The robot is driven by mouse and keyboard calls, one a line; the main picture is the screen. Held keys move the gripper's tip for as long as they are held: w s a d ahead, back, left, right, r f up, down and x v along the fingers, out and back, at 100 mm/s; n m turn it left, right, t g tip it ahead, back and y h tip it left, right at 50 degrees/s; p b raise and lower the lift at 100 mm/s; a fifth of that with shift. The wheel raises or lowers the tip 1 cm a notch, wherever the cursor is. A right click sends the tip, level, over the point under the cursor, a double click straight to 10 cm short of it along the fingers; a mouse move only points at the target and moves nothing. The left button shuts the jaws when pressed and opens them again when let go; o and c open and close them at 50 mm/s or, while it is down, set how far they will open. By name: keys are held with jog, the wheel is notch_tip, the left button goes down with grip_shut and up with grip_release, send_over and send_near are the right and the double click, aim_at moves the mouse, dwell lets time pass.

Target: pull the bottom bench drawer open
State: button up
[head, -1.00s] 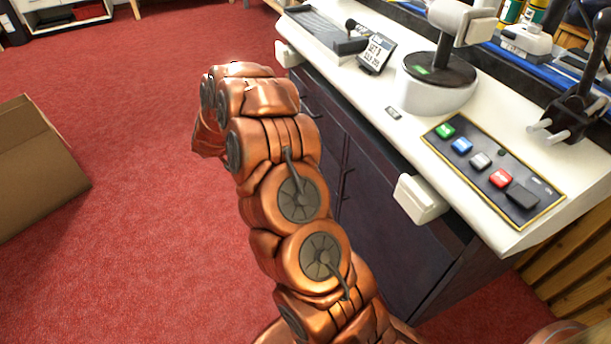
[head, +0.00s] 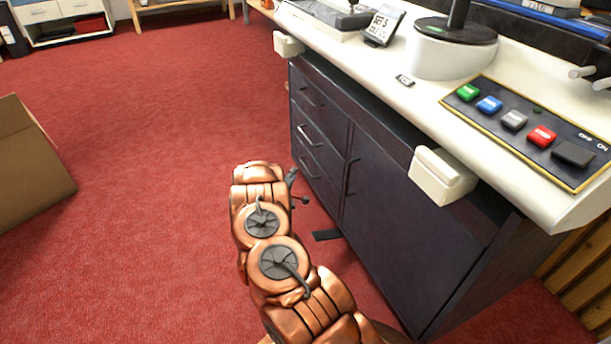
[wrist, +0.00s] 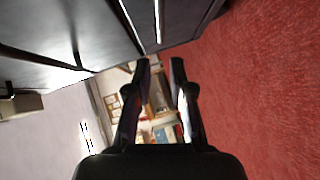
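The bottom bench drawer (head: 316,182) is the lowest of three dark drawer fronts at the left end of the bench cabinet. It looks shut, flush with the fronts above, and has a thin bar handle (head: 308,167). My gripper (head: 298,188) is low beside this drawer front, partly hidden behind my copper arm in the head view. In the wrist view my gripper (wrist: 160,65) is open, with nothing between its two dark fingers.
The dark cabinet door (head: 405,215) is right of the drawers. White blocks (head: 443,175) jut from the bench top's edge above. A cardboard box (head: 32,155) stands at the left.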

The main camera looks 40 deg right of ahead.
aim_at(306, 168)
jog(key=shift+h, duration=0.6)
jog(key=shift+w+d+f+b, duration=0.35)
jog(key=shift+d+b, duration=0.35)
jog(key=shift+d, duration=0.75)
jog(key=shift+w+d+f+b, duration=0.2)
jog(key=shift+d+f+b, duration=0.4)
jog(key=shift+d, duration=0.85)
jog(key=shift+w+d+f+b, duration=0.3)
jog(key=shift+d+b, duration=0.5)
jog(key=shift+d, duration=0.65)
grip_shut()
